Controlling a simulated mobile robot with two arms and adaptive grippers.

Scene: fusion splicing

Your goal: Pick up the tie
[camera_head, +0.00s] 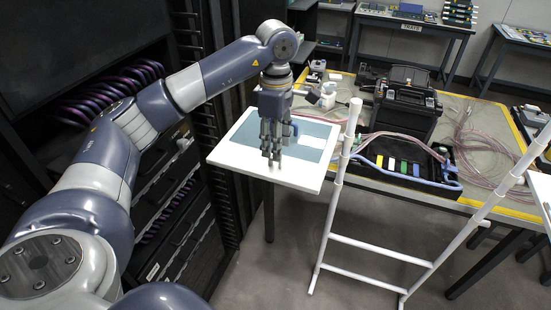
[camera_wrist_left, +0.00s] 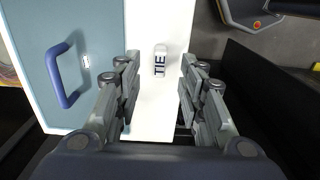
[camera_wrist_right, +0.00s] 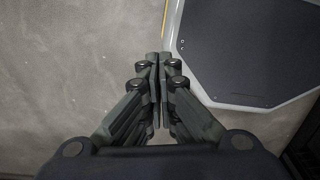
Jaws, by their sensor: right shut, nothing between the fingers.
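The tie (camera_wrist_left: 160,60) is a small white cylinder with "TIE" in dark letters. In the left wrist view it lies on the white border of the small table (camera_wrist_left: 150,110), just beyond and between my left fingertips. My left gripper (camera_wrist_left: 158,68) is open, its two fingers apart on either side of the tie's line, with nothing between them. In the head view my left gripper (camera_head: 271,160) points down over the white table (camera_head: 270,168) and hides the tie. My right gripper (camera_wrist_right: 160,60) is shut and empty above the grey floor.
A blue-grey panel (camera_wrist_left: 95,25) with a blue handle (camera_wrist_left: 62,75) lies on the table. A white tube frame (camera_head: 335,190) stands to its right. A workbench behind holds a dark splicer (camera_head: 405,105), a tray (camera_head: 400,172) and loose cables (camera_head: 480,145). A dark rack (camera_head: 165,190) stands left.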

